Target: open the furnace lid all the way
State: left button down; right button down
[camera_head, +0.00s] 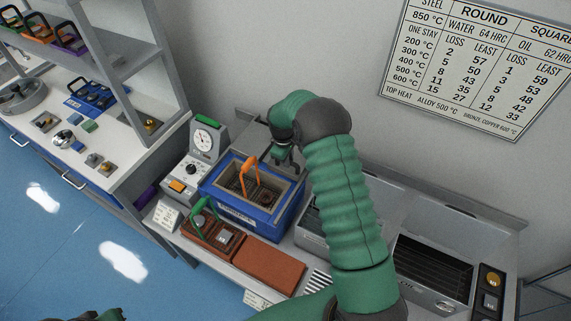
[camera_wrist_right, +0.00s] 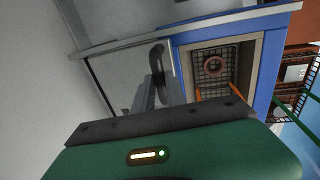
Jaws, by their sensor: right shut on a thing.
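The furnace, a blue open-topped box (camera_head: 236,205), stands on the bench in the head view. In its opening is a wire basket (camera_wrist_right: 212,68) with an orange handle (camera_head: 249,172) and a ring-shaped part inside. The grey lid (camera_wrist_right: 120,75) stands raised at the back of the box, toward the wall, with a dark handle (camera_wrist_right: 156,57). My right gripper (camera_head: 282,155) is at the back right of the box, shut on the lid handle; its fingers also show in the wrist view (camera_wrist_right: 150,92). Part of my left gripper (camera_head: 97,315) shows at the bottom edge; its jaws are unclear.
A gauge unit (camera_head: 205,140) and a control box (camera_head: 184,178) stand left of the furnace. Brown bricks (camera_head: 262,264) and a green-handled basket (camera_head: 203,212) lie in front. A dark grille (camera_head: 432,271) is to the right. The wall is close behind the lid.

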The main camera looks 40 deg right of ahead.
jog(key=shift+w+a+r, duration=0.15)
jog(key=shift+a+r, duration=0.05)
jog(key=shift+a, duration=0.25)
jog(key=c, duration=1.4)
grip_release()
jog(key=shift+d+f, duration=0.1)
jog(key=shift+d, duration=0.1)
pick_arm(q)
jog(key=shift+a+f, duration=0.1)
jog(key=shift+a, duration=0.25)
pick_arm(e)
jog(key=shift+o, duration=0.2)
jog(key=shift+d+f, duration=0.1)
jog(key=shift+d, duration=0.05)
pick_arm(q)
jog(key=shift+a+f+b, duration=0.1)
jog(key=shift+f+b, duration=0.55)
pick_arm(e)
jog(key=s+a+r, duration=0.1)
jog(key=a+r, duration=0.2)
jog(key=r, duration=1.3)
jog(key=shift+s+r, duration=0.15)
jog(key=shift+r, duration=0.1)
